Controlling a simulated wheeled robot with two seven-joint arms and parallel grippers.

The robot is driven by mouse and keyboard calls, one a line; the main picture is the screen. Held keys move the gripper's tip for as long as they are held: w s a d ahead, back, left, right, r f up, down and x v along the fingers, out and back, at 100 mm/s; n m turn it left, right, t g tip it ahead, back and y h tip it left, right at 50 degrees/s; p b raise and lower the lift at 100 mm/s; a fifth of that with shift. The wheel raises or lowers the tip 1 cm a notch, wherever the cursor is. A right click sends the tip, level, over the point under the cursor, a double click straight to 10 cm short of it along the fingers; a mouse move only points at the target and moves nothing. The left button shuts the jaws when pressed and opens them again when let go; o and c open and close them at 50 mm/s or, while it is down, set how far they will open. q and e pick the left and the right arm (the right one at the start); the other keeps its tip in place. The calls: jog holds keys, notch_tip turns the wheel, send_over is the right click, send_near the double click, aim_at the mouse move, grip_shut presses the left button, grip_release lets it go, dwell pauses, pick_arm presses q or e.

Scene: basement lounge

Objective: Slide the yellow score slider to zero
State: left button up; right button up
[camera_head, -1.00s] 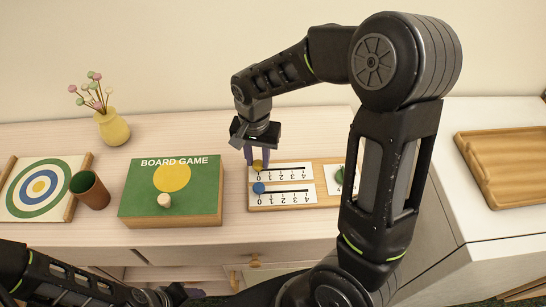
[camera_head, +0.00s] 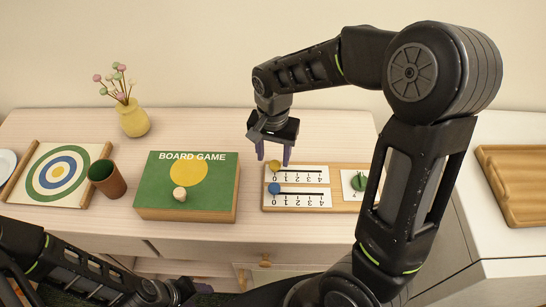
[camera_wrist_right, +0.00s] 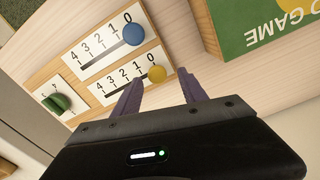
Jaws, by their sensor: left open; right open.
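The yellow slider knob (camera_head: 274,165) sits at the 0 end of the upper scale on the wooden scoreboard (camera_head: 345,206). It also shows in the right wrist view (camera_wrist_right: 157,74), beside the 0. My right gripper (camera_head: 273,159) is open and empty, with its fingers spread just above and behind the yellow knob. In the wrist view its fingertips (camera_wrist_right: 160,80) frame the knob with clear gaps. My left gripper (camera_head: 178,290) is open, low at the front edge of the head view and away from the scoreboard.
A blue knob (camera_head: 274,188) sits at 0 on the neighbouring scale. A green knob (camera_head: 358,183) is at the board's right end. A green board game box (camera_head: 150,199) stands left of the scoreboard. A brown cup (camera_head: 107,180) and yellow vase (camera_head: 133,120) are further left.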

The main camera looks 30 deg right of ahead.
aim_at(273, 163)
notch_tip(273, 163, up, 6)
jog(key=shift+r, duration=0.1)
dwell(0.6)
